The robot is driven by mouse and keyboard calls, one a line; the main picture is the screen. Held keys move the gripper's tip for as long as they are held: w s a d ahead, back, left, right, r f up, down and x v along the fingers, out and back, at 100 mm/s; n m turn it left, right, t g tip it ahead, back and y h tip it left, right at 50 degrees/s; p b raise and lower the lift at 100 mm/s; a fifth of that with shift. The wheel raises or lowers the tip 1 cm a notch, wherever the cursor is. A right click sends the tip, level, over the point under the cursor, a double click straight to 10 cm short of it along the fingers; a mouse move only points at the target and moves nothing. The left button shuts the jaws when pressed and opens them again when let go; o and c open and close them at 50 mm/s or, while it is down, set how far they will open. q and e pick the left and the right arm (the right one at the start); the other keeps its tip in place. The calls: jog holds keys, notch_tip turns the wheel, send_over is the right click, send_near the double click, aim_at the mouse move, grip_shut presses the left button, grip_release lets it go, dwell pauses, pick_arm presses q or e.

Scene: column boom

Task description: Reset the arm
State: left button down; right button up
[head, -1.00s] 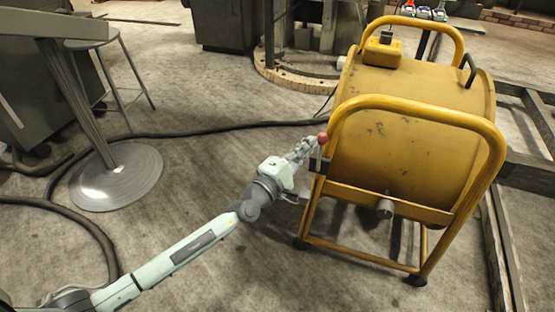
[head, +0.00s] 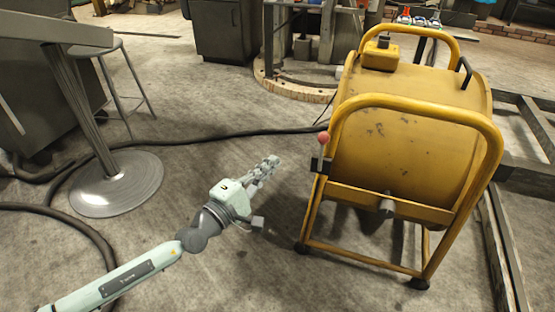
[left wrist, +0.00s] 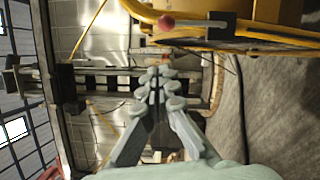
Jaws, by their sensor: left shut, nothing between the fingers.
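My left gripper (head: 270,165) is shut and empty. It hangs in the air left of the yellow drum machine (head: 405,150), apart from it. Its shut fingers also show in the middle of the left wrist view (left wrist: 160,82). A red ball knob (head: 323,138) stands on a dark bracket at the left side of the yellow tube frame (head: 318,205). In the left wrist view the red knob (left wrist: 167,22) shows beyond the fingertips, near the top. My right gripper is in neither view.
A round-based metal table (head: 115,185) and a stool (head: 130,75) stand at the left. Dark hoses (head: 225,140) cross the floor. Timber beams (head: 505,245) lie right of the machine.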

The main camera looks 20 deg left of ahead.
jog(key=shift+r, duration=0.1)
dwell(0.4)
pick_arm(q)
jog(key=s+a+f+n+g+y, duration=0.25)
jog(key=a+n+y, duration=0.4)
jog(key=n, duration=0.85)
jog(key=s+a+f+n+g+y, duration=0.15)
jog(key=a+f+n+y, duration=0.4)
jog(key=n, duration=1.05)
jog(key=s+a+f+n+g+p, duration=0.1)
jog(key=s+a+f+n+g, duration=0.3)
jog(key=s+f+n, duration=0.65)
jog(key=s+d+f+n+g+h, duration=0.2)
jog(key=s+d+n+g, duration=0.1)
jog(key=s+d+n, duration=0.1)
jog(key=s+d+f+n+g+h, duration=0.2)
jog(key=s+d+f+n+g, duration=0.1)
jog(key=s+n, duration=0.3)
jog(key=shift+s+d+f+n+g, duration=0.35)
jog(key=shift+d+n, duration=0.15)
jog(key=shift+n, duration=0.75)
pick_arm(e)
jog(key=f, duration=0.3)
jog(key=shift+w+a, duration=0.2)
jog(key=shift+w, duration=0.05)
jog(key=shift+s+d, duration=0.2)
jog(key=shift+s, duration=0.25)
